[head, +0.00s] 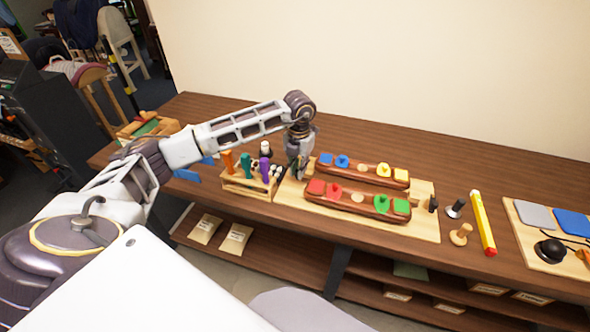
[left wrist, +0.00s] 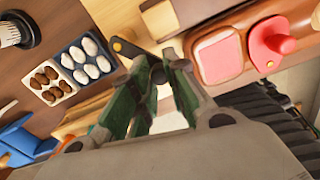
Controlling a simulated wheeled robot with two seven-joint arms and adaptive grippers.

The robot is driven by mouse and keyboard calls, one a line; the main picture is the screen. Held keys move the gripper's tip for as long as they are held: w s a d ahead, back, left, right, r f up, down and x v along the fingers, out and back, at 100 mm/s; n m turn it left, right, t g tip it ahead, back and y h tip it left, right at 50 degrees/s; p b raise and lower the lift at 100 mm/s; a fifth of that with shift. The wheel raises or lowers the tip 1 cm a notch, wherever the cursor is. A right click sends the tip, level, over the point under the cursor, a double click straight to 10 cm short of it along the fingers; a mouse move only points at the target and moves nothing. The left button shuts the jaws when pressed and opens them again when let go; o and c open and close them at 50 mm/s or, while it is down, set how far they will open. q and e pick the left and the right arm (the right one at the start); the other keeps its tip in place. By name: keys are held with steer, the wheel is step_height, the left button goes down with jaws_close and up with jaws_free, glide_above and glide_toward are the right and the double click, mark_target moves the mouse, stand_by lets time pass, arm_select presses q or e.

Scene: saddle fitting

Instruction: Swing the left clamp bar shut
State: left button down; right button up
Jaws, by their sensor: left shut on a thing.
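The left clamp bar (left wrist: 126,48) shows in the left wrist view as a short dark bar with a brass-coloured round pivot, partly hidden by my fingers. My left gripper (head: 298,174) is at the left end of the light wooden board (head: 425,228); in the left wrist view its green fingers (left wrist: 160,66) are closed on the bar. The front wooden saddle (head: 358,206) carries red and green pieces. The rear saddle (head: 362,173) carries blue and yellow ones. Both lie on the board, right of my gripper. The bar is hidden by my gripper in the head view.
A wooden rack (head: 247,186) with coloured handles stands just left of the board. A dark knob (head: 433,204) is at the board's right end. A wooden peg (head: 461,235) and a yellow stick (head: 482,222) lie farther right. The bench top behind the saddles is clear.

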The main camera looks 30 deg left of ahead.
arm_select(q)
steer(key=w+n, duration=0.1)
steer(key=n, duration=0.1)
steer(key=w+d+n, duration=0.1)
steer(key=n, duration=0.2)
steer(key=shift+w+d, duration=0.15)
steer(key=w+n, duration=0.1)
steer(key=n, duration=0.1)
steer(key=shift+w+n, duration=0.1)
steer(key=shift+n, duration=0.3)
steer(key=shift+w+n, duration=0.35)
steer(key=shift+n, duration=0.45)
steer(key=shift+w+n, duration=0.35)
steer(key=shift+n, duration=0.45)
steer(key=c, duration=1.3)
jaws_free()
steer(key=shift+c, duration=0.2)
steer(key=shift+r, duration=0.1)
step_height(320, 180, up, 12)
